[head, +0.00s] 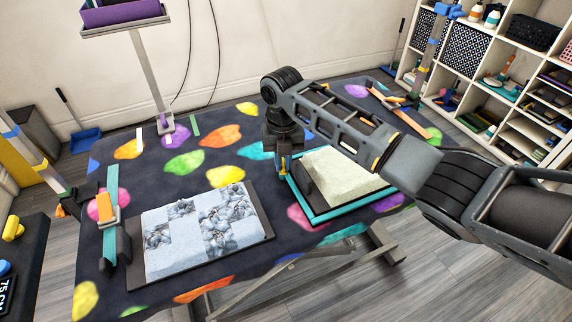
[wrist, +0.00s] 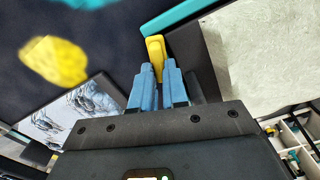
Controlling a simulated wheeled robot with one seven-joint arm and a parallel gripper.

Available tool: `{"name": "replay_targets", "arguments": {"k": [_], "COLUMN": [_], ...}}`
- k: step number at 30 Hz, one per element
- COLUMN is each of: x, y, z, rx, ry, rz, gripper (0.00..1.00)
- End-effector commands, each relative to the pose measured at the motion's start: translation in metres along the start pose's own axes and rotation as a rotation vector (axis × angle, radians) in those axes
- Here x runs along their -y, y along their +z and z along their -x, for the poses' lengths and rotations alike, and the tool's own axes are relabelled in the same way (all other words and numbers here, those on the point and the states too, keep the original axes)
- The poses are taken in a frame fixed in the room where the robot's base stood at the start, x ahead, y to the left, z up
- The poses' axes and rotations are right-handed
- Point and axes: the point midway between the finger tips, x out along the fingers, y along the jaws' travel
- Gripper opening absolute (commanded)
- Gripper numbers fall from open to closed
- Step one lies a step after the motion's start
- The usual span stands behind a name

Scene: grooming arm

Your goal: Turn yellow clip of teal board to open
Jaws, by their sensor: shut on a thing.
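The teal board (head: 335,217) lies on the right half of the spotted table, with a pale textured pad (head: 345,168) and a dark bar along its left side. Its teal edge also shows at the top of the wrist view (wrist: 178,18). The yellow clip (wrist: 155,48) sits at the board's corner, beside the dark bar. My gripper (wrist: 158,68) has its blue fingertips closed around the near end of the clip. In the head view my gripper (head: 284,168) points down at the board's left corner, and the clip is mostly hidden there.
A dark board with a pale blue-grey tufted pad (head: 200,232) lies left of the teal board. A teal strip with an orange block (head: 108,208) stands at the table's left end. A purple tray on a post (head: 122,14) rises behind. White shelves (head: 505,75) stand back right.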

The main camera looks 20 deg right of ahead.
Motion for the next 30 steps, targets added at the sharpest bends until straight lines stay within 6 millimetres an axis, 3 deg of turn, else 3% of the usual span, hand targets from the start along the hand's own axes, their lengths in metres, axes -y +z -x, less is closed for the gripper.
{"name": "replay_targets", "arguments": {"k": [6,17,18,27,30], "x": [0.0,-0.0001,-0.0003,-0.0002,-0.0002], "y": [0.0005,0.0004,0.0003,0.0,0.0], "z": [0.0,-0.0004,-0.0003,0.0,0.0], "rx": [0.002,0.002,0.002,0.0,0.0], "ry": [0.0,0.0,0.0,0.0,0.0], "rz": [0.175,0.232,0.258,0.251,0.25], "gripper": [0.0,0.0,0.15,0.43,0.44]}}
